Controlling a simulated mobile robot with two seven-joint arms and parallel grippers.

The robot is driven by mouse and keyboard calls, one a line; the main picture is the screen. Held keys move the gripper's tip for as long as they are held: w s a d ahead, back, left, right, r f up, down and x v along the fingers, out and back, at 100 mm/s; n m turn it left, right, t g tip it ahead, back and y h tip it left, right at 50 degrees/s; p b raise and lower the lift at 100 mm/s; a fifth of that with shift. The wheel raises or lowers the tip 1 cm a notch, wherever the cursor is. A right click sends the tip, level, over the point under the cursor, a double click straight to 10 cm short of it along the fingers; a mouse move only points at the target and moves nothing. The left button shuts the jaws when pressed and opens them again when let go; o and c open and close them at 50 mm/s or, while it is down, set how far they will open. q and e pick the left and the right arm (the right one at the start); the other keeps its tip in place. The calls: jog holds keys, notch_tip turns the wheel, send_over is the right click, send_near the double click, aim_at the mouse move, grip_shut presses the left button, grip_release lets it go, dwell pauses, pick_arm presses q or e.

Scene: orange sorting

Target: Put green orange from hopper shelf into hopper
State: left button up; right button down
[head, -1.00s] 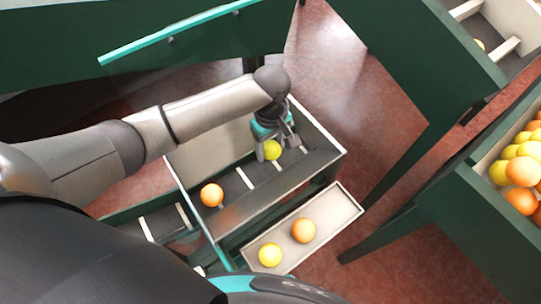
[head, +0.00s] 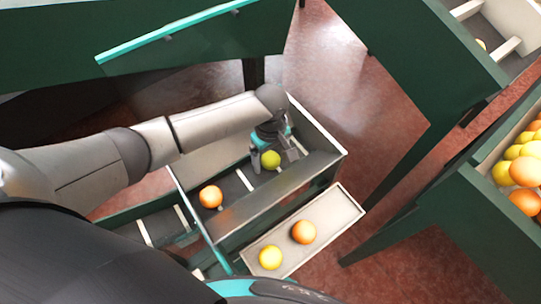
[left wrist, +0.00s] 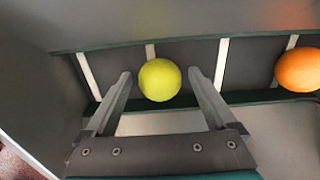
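A yellow-green orange (head: 271,160) lies in the hopper, a pale-walled bin with a dark slatted floor (head: 233,190). My left gripper (head: 274,155) reaches down into the hopper with its fingers around this fruit. In the left wrist view the green orange (left wrist: 160,80) sits between the open fingertips (left wrist: 160,76), with a gap on each side. An orange fruit (head: 211,196) lies farther left on the same floor. The shelf (head: 340,212) in front of the hopper holds a yellow fruit (head: 270,257) and an orange one (head: 304,232). My right gripper is not in view.
A green-walled crate (head: 455,225) full of orange and yellow fruit stands at the right. A green table or frame (head: 420,60) with legs stands behind it. A teal-edged panel (head: 175,32) lies above my left arm. Reddish floor shows between them.

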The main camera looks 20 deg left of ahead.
aim_at(270, 156)
pick_arm(q)
notch_tip(270, 156, up, 12)
jog(key=p, duration=0.2)
jog(key=shift+r, duration=0.2)
dwell(0.3)
jog(key=shift+s+f, duration=0.1)
